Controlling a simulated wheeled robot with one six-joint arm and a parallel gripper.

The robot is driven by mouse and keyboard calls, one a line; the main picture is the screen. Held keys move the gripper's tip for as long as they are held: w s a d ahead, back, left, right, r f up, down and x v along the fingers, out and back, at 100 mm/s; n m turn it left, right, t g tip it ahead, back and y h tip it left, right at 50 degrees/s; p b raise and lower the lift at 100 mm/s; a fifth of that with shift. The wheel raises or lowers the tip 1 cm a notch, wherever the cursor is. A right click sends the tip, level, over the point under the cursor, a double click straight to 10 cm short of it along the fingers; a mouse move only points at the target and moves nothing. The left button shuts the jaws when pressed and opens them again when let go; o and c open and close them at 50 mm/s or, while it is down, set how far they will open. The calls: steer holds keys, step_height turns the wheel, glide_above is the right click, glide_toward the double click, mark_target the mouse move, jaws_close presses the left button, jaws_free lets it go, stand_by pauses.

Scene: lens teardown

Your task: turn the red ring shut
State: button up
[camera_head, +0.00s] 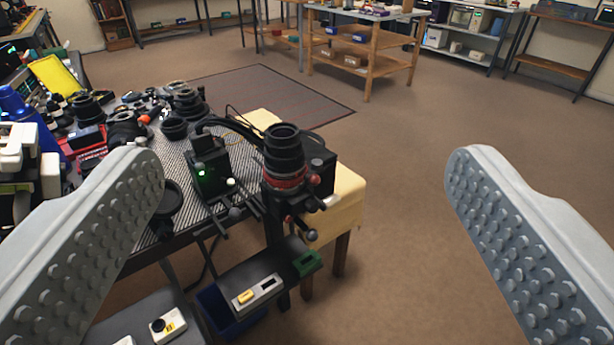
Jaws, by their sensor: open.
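The red ring (287,181) goes around the lower part of a black, upright lens (284,148) near the middle of the picture. The lens stands in a dark holder with small knobs at the near corner of the workbench. Whether the ring is open or shut cannot be told at this size. My gripper (312,165) is wide open and empty. Its two grey, studded fingers stand far apart at the left and right. The lens shows in the gap between them, farther off, with neither finger touching it.
The workbench (150,240) at left is crowded with lenses and tools. A small black box with a green light (208,172) and cables stand left of the lens. A low shelf with switches (262,285) juts out below. Floor at right is clear.

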steer(key=c, duration=0.5)
steer(key=shift+w+d, duration=0.1)
steer(key=shift+w, duration=0.2)
steer(key=c, duration=0.4)
steer(key=w, duration=0.1)
steer(key=w+g, duration=0.1)
steer(key=w+d+g, duration=0.1)
steer(key=w, duration=0.1)
steer(key=shift+f, duration=0.35)
jaws_close()
steer(key=w+d+f+n+g+y, duration=0.2)
steer(key=w+d+f+g, duration=0.2)
steer(key=w, duration=0.5)
steer(key=w+d+f+n+g+y, duration=0.2)
steer(key=w+d+f+g, duration=0.2)
steer(key=w, duration=0.6)
steer(key=w+d+f+n+g+y, duration=0.2)
steer(key=w+d+f+g, duration=0.2)
steer(key=w, duration=0.5)
steer(key=shift+w+d+f+g+y, duration=0.15)
steer(key=shift+d+f+g+y, duration=0.2)
steer(key=shift+f+g, duration=0.6)
